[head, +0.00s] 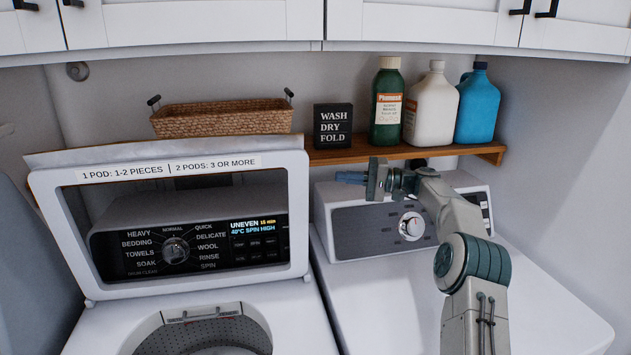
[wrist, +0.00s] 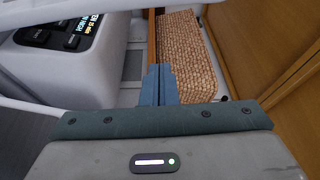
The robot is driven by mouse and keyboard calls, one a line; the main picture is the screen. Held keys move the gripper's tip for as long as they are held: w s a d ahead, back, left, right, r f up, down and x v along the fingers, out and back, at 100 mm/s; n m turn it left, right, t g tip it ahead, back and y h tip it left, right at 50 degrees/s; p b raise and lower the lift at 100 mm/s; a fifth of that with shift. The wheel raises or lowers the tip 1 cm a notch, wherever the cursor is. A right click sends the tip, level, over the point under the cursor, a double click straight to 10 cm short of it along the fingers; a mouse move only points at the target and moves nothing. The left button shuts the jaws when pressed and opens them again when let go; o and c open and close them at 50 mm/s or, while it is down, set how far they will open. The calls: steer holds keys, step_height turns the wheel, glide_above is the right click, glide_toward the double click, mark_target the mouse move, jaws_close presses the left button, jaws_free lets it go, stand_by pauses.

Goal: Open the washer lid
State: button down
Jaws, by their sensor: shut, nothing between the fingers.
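The washer lid (head: 297,215) stands raised at the left in the head view, a white frame around a clear window. The washer's control panel (head: 190,245) shows through that window. The washer's drum opening (head: 205,330) is uncovered below the lid. My gripper (head: 350,177) is to the right of the lid's upper right corner, apart from it in the head view, pointing left with its blue fingers together and empty. In the wrist view the shut fingers (wrist: 160,84) point toward the shelf, and part of the control panel (wrist: 62,30) shows at the upper left.
A wooden shelf (head: 400,155) behind the machines holds a wicker basket (head: 220,117), a black sign (head: 333,126), a green bottle (head: 386,105), a white jug (head: 431,105) and a blue jug (head: 478,105). The dryer (head: 540,300) is at right. White cabinets (head: 420,22) hang above.

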mark_target(300, 190)
steer(key=s+a+p, duration=0.2)
steer(key=a+p, duration=0.1)
steer(key=a, duration=0.5)
steer(key=shift+s, duration=0.4)
steer(key=shift+a, duration=0.1)
steer(key=shift+f, duration=0.1)
steer(key=shift+n+y, duration=0.3)
steer(key=shift+n, duration=0.6)
steer(key=shift+s+d+f+b, duration=0.15)
steer(key=shift+s+b, duration=0.65)
steer(key=shift+b, duration=0.7)
steer(key=shift+s+d+b, duration=0.2)
steer(key=shift+s+b, duration=0.55)
steer(key=shift+b, duration=0.8)
steer(key=shift+s+d+f+b, duration=0.15)
steer(key=shift+s+b, duration=0.65)
steer(key=shift+b, duration=0.7)
steer(key=shift+r, duration=0.1)
